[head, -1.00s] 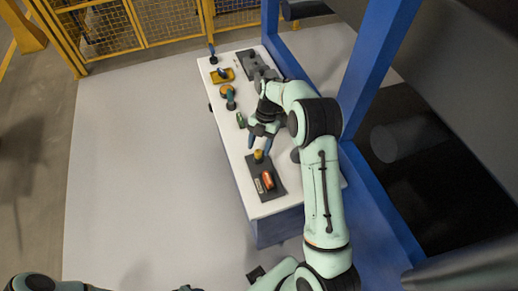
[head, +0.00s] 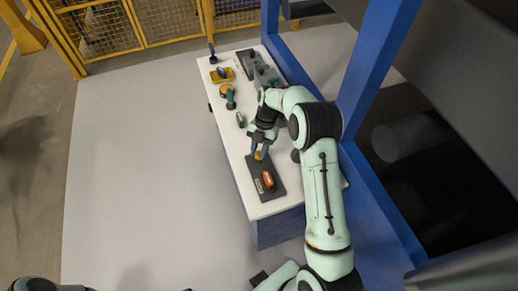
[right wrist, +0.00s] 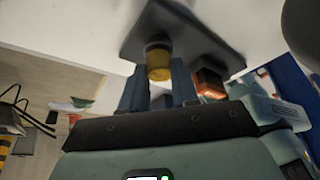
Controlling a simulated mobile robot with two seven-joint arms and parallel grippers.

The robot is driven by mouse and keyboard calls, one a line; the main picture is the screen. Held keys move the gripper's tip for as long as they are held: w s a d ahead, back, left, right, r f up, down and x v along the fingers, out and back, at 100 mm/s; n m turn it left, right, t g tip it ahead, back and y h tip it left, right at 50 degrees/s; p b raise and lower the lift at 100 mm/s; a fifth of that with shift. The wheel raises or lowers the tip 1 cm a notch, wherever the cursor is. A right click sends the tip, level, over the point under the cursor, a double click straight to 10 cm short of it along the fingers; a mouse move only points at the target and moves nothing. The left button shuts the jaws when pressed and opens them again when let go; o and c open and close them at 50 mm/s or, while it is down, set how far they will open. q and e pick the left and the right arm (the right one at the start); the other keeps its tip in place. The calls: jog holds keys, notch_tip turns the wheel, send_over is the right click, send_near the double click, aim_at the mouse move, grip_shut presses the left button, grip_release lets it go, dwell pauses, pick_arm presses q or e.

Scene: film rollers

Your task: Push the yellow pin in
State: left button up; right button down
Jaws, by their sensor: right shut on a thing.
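The yellow pin (head: 258,156) stands at the far end of a dark plate (head: 278,191) on the white table. In the right wrist view the yellow pin (right wrist: 158,62) shows as a short round knob against the dark plate (right wrist: 190,32). My right gripper (head: 259,152) reaches down over it. Its blue fingers (right wrist: 158,88) are on either side of the pin and shut on it. The pin's lower end is hidden. My left gripper is not in view.
An orange-red part (head: 268,180) sits on the same plate, close beside the pin. Farther along the white table (head: 233,150) are a green item (head: 240,119), a teal and orange tool (head: 229,97) and a yellow tray (head: 221,76). A blue post (head: 375,65) rises at the right.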

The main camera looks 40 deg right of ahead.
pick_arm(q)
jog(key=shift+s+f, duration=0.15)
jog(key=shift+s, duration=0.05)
pick_arm(e)
jog(key=shift+s+f, duration=0.1)
jog(key=shift+f, duration=0.05)
jog(key=c, duration=0.8)
grip_release()
jog(key=shift+c, duration=0.2)
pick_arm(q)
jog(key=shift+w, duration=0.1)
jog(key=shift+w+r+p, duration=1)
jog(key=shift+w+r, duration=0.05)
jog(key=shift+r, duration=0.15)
pick_arm(e)
jog(key=v, duration=1.3)
jog(key=shift+r, duration=0.2)
